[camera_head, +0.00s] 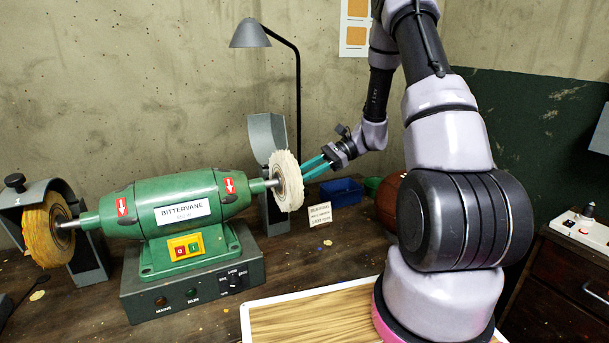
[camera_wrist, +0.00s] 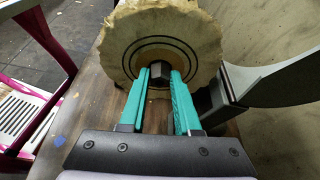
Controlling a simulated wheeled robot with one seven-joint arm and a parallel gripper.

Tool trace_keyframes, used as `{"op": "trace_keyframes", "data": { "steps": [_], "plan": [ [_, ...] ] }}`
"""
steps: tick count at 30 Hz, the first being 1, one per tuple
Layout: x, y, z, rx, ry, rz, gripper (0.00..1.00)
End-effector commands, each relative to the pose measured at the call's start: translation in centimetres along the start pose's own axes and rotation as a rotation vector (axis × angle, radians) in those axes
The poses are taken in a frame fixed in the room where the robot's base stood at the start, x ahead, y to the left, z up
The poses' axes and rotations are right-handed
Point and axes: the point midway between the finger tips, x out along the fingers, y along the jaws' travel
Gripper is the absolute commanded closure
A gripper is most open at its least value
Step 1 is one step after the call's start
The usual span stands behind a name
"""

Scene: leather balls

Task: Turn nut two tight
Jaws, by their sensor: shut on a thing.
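A green bench polisher (camera_head: 185,208) labelled BITTERVANE stands on the bench, with a yellow wheel (camera_head: 44,232) at its left end and a white cloth wheel (camera_head: 287,181) at its right end. A dark hex nut (camera_wrist: 158,72) sits at the centre of the white wheel in the wrist view. My gripper (camera_head: 308,170) reaches in from the right at the white wheel's outer face. In the wrist view its teal fingers (camera_wrist: 160,80) are shut on the nut, one on each side. In the head view the nut is hidden by the wheel and fingers. No number shows on the nut.
A curved grey guard (camera_head: 267,135) stands behind the white wheel. A blue bin (camera_head: 341,192), a small card (camera_head: 320,214) and a brown leather ball (camera_head: 388,202) are near my arm. A lamp (camera_head: 250,34) stands behind. A white-rimmed board (camera_head: 300,318) lies in front.

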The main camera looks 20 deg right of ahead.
Motion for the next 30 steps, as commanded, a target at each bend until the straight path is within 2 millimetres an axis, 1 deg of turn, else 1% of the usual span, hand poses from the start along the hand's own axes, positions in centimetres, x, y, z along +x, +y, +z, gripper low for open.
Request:
{"op": "trace_keyframes", "data": {
  "steps": [30],
  "plan": [
    [0.16,-1.1,-0.6,0.884,-0.001,0.364,1.0]
  ]
}}
